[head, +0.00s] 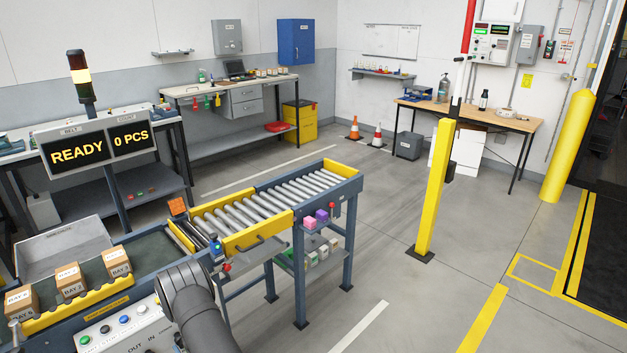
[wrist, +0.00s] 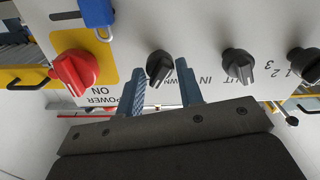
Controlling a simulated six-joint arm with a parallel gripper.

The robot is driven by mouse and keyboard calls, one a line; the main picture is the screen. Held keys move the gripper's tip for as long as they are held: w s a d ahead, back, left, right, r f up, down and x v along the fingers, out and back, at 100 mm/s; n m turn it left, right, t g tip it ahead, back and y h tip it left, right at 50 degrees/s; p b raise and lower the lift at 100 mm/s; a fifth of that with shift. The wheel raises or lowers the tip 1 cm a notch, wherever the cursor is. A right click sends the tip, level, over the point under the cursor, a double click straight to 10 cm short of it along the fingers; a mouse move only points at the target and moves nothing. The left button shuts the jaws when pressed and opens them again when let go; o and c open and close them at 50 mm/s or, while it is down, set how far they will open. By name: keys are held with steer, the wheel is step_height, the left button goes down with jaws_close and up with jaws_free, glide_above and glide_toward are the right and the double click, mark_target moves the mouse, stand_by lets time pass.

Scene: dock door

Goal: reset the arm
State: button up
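My gripper (wrist: 163,82) shows in the wrist view with its two blue-grey fingers apart, one on each side of a black knob (wrist: 160,66) on a pale control panel (wrist: 205,30). I cannot tell whether either finger touches the knob. Nothing else is between the fingers. In the head view my dark arm reaches down at the bottom, and the gripper is not visible there.
A red power switch (wrist: 75,72) and blue padlock (wrist: 97,14) are left of the fingers; another black knob (wrist: 238,66) is right. A roller conveyor (head: 270,205) runs behind my arm, with boxes (head: 70,278) at left. A yellow post (head: 435,190) stands right; open floor surrounds it.

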steer(key=shift+n, duration=1.6)
